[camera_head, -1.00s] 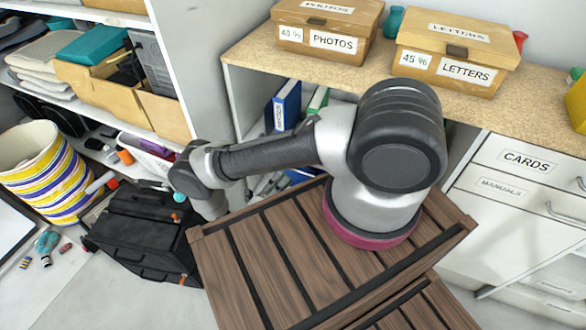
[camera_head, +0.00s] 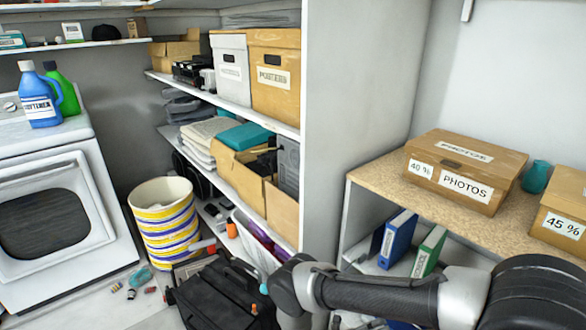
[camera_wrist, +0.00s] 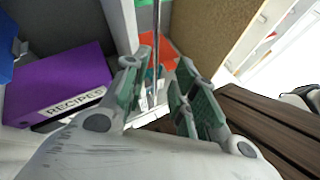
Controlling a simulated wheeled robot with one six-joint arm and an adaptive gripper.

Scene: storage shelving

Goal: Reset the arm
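My gripper (camera_wrist: 165,92) shows in the wrist view with its two green-padded fingers apart. I see nothing held between them. In the head view my dark and silver arm crosses the bottom right corner, and the gripper itself is not visible there.
In the head view, a PHOTOS box (camera_head: 465,172) stands on the counter.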

